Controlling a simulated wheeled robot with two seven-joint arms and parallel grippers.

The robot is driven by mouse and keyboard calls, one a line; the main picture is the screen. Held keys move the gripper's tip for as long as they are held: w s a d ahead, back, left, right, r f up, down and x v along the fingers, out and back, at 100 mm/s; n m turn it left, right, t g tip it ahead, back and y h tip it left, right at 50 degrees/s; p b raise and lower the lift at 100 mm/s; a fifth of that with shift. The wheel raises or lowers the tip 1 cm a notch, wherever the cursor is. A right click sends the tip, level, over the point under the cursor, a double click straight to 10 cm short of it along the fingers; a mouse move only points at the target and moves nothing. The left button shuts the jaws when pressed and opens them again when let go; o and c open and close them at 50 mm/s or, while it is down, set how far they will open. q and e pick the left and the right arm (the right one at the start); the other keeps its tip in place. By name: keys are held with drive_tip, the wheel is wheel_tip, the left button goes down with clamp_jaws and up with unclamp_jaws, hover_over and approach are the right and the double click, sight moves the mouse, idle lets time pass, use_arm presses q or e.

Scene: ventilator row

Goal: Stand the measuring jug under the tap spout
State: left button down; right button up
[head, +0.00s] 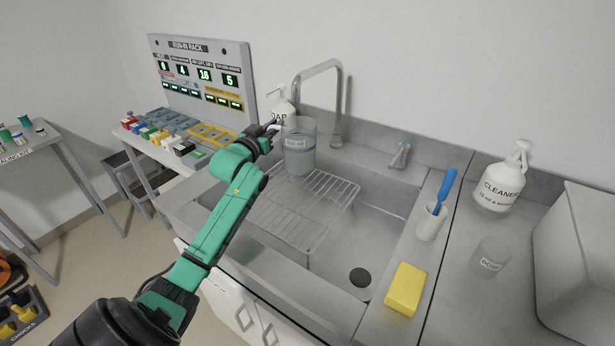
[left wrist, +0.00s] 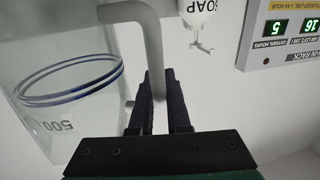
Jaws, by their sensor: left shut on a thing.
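The measuring jug (head: 300,155) is a clear grey cylinder, upright over the back left of the sink. Its blue rings and "500" mark show in the left wrist view (left wrist: 75,110). My left gripper (head: 273,127) is at the jug's left side, shut on its grey handle, which runs between the fingers (left wrist: 164,85). The tap (head: 337,100) arches up behind, and its spout comes down just above or behind the jug's rim in the picture. I cannot tell whether the jug's base touches the wire rack. My right gripper is not in view.
The wire rack (head: 300,207) lies in the sink, with the drain (head: 360,277) front right. A soap bottle (head: 284,106) stands behind the jug. A tap lever (head: 399,155), brush cup (head: 431,222), yellow sponge (head: 405,289), beaker (head: 490,257) and cleaner bottle (head: 499,187) are right.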

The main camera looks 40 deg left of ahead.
use_arm(q)
wheel_tip(320, 180, down, 9)
drive_tip(key=s, duration=0.1)
drive_tip(key=shift+d+p, duration=0.15)
drive_tip(key=shift+p, duration=0.2)
drive_tip(key=c, duration=0.9)
unclamp_jaws()
drive_tip(key=shift+f, duration=0.1)
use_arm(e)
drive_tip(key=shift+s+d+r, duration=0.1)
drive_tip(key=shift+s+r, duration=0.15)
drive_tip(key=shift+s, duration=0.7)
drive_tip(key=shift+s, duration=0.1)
